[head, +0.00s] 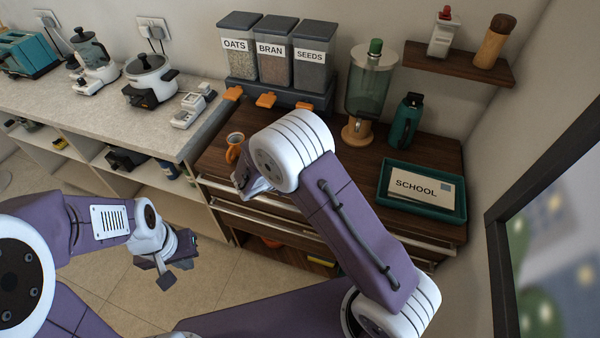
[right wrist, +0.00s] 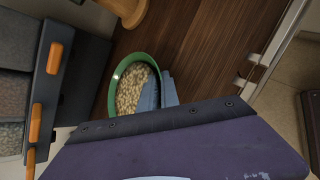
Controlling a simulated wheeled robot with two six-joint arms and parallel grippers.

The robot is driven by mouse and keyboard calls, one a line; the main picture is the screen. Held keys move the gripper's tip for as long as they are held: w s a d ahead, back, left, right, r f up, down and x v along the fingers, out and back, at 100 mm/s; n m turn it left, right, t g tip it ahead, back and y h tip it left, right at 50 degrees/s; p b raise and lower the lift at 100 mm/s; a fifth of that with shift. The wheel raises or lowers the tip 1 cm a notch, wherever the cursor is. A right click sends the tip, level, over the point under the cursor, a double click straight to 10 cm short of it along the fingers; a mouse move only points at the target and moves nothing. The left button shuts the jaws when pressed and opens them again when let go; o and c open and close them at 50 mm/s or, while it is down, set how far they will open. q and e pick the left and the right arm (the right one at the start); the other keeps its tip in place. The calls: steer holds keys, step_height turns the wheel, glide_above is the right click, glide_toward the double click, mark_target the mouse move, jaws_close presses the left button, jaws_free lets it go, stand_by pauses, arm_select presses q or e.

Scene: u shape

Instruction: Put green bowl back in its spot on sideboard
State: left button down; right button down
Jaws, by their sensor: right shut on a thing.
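The green bowl (right wrist: 118,82) holds pale, cereal-like pieces and shows in the right wrist view over dark wood. My right gripper (right wrist: 158,92) is shut on its rim. I cannot tell whether the bowl touches the wood. In the head view my right arm hides the bowl, and only part of the right gripper (head: 252,188) shows. The sideboard (head: 437,152) has a dark wooden top and drawers with metal handles. My left gripper (head: 176,272) is empty, with its fingers apart, over the floor, left of the sideboard.
On the sideboard stand the oats, bran and seeds dispensers (head: 270,60), an orange mug (head: 233,150), a glass drink dispenser (head: 371,85), a teal bottle (head: 406,122) and a teal tray (head: 455,207) with a SCHOOL card. A wall shelf (head: 455,66) hangs above. A pale counter (head: 95,112) adjoins on the left.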

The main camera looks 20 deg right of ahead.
step_height(320, 180, down, 2)
steer(key=shift+f, duration=0.15)
steer(key=shift+f, duration=0.2)
steer(key=c, duration=1.9)
jaws_free()
steer(key=shift+r, duration=0.1)
